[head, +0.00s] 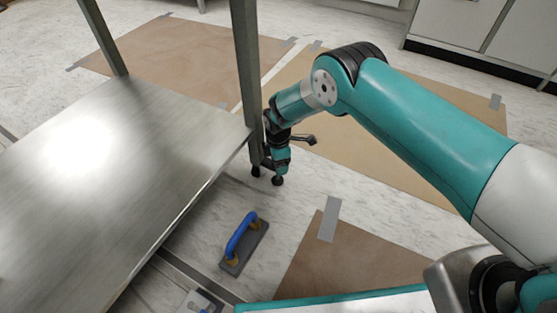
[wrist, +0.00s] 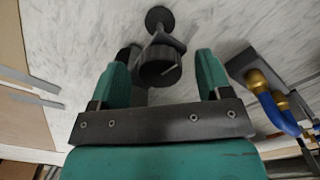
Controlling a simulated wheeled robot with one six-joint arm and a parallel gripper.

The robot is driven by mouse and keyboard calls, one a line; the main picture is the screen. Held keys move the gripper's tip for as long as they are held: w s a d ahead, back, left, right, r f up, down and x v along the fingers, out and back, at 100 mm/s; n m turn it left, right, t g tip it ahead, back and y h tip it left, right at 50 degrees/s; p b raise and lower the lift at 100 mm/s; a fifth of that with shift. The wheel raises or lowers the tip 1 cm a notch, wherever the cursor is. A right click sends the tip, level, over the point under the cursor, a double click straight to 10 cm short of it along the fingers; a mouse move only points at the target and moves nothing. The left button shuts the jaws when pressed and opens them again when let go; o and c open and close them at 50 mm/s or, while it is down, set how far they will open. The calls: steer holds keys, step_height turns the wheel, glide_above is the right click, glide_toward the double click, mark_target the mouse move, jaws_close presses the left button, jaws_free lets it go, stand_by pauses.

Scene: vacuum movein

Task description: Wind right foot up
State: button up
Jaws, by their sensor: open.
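A steel table (head: 150,130) stands at the left, with its near right leg (head: 247,70) coming down to the floor beside my gripper. In the wrist view, the right foot shows as a dark round collar (wrist: 160,72) with a thin stem and a small round pad (wrist: 158,18) beyond it. My gripper (wrist: 162,78) is open, with one teal finger on each side of the collar and a visible gap to both. In the head view my gripper (head: 280,168) points down at the leg's bottom, and the foot there is small and partly hidden.
A float with a blue handle (head: 241,234) lies on the floor close in front of the leg; it also shows at the right of the wrist view (wrist: 277,112). Taped brown sheets (head: 345,255) cover parts of the floor. White cabinets (head: 470,30) stand at the back.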

step_height(320, 180, up, 17)
steer(key=p, duration=0.8)
steer(key=shift+r+p, duration=0.15)
steer(key=shift+p, duration=0.15)
